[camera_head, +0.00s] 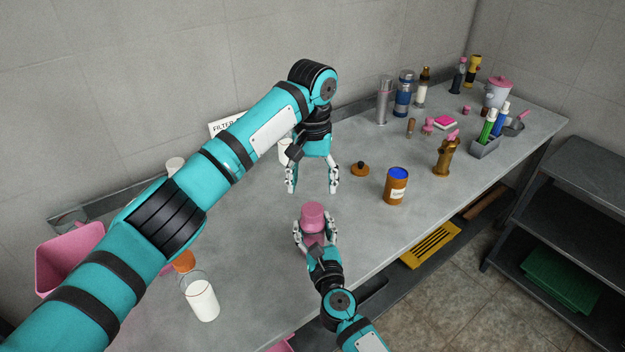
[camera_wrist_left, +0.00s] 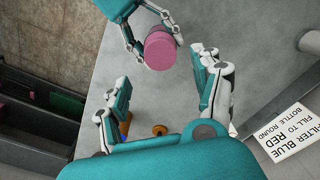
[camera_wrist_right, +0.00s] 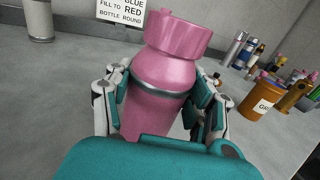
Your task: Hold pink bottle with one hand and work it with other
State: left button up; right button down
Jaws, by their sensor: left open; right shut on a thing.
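The pink bottle (camera_head: 313,217) stands upright near the front of the grey bench, with its ribbed pink cap on. My right gripper (camera_head: 314,240) is shut around its body, below the cap. In the right wrist view the bottle (camera_wrist_right: 165,85) shows a grey band at its shoulder, between the two fingers. My left gripper (camera_head: 312,190) is open and empty, pointing down above the bench, a little behind the bottle. In the left wrist view the bottle's cap (camera_wrist_left: 160,50) is beyond the open fingers, apart from them.
An orange jar with blue contents (camera_head: 396,186) and a small brown lid (camera_head: 360,169) stand to the right. A glass of white liquid (camera_head: 202,300) and a pink bin (camera_head: 68,258) are at left. A sign (camera_wrist_left: 285,130) is by the wall.

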aim_at(312, 209)
pick_arm(q)
jog(key=shift+f, duration=4.05)
jog(key=c, duration=1.2)
jog(key=m, duration=0.5)
jog(key=o, duration=1.3)
jog(key=shift+o, duration=0.2)
